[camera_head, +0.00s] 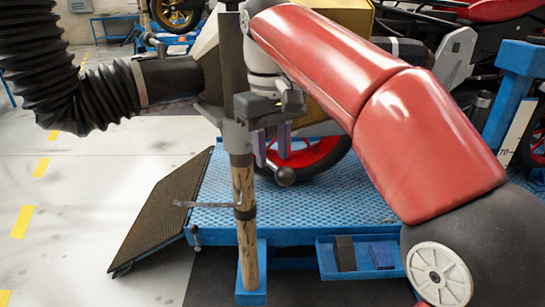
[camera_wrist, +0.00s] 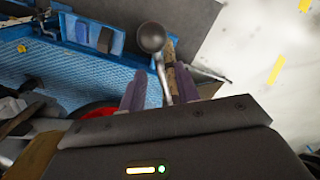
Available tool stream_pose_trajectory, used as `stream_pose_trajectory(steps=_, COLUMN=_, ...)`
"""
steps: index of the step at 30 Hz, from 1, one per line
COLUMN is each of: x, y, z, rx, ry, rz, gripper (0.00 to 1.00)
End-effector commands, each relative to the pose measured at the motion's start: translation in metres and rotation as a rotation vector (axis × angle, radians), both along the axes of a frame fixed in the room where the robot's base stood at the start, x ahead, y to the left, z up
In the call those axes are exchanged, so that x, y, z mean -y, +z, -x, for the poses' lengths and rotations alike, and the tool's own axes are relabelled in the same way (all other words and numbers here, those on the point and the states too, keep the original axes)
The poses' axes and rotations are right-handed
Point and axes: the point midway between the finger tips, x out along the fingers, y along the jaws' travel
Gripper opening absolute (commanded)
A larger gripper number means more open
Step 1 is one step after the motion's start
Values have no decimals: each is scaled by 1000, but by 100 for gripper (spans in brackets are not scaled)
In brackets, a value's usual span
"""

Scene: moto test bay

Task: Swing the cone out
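A black ribbed hose (camera_head: 62,72) at the upper left joins a dark tubular piece (camera_head: 172,80), which may be the cone; its far end is hidden behind the post bracket. The bracket sits on a wooden post (camera_head: 246,220) with a blue foot. A lever with a dark ball knob (camera_head: 285,177) hangs by the bracket; the knob shows in the wrist view too (camera_wrist: 151,37). My gripper (camera_head: 272,148) points down there. In the wrist view its purple fingers (camera_wrist: 160,90) stand apart on either side of the lever rod (camera_wrist: 163,78), with gaps visible.
A blue lift platform (camera_head: 310,205) with a motorcycle wheel (camera_head: 310,152) lies behind the post. A dark ramp (camera_head: 165,208) slopes off its left side. A blue tray (camera_head: 326,262) with small blocks is at the front. The floor at left is clear.

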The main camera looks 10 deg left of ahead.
Motion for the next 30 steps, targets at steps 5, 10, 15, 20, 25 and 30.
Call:
stream_pose_trajectory(steps=5, x=0, y=-11, z=0, rx=1, ry=0, rz=-1, gripper=32)
stream_pose_trajectory(steps=10, x=0, y=-12, z=0, rx=1, ry=0, rz=-1, gripper=32)
stream_pose_trajectory(steps=15, x=0, y=-12, z=0, rx=1, ry=0, rz=-1, gripper=22)
stream_pose_trajectory(steps=20, x=0, y=-12, z=0, rx=1, ry=0, rz=-1, gripper=1)
stream_pose_trajectory(steps=25, x=0, y=-12, z=0, rx=1, ry=0, rz=-1, gripper=0)
stream_pose_trajectory(steps=30, x=1, y=-12, z=0, rx=1, ry=-1, rz=-1, gripper=0)
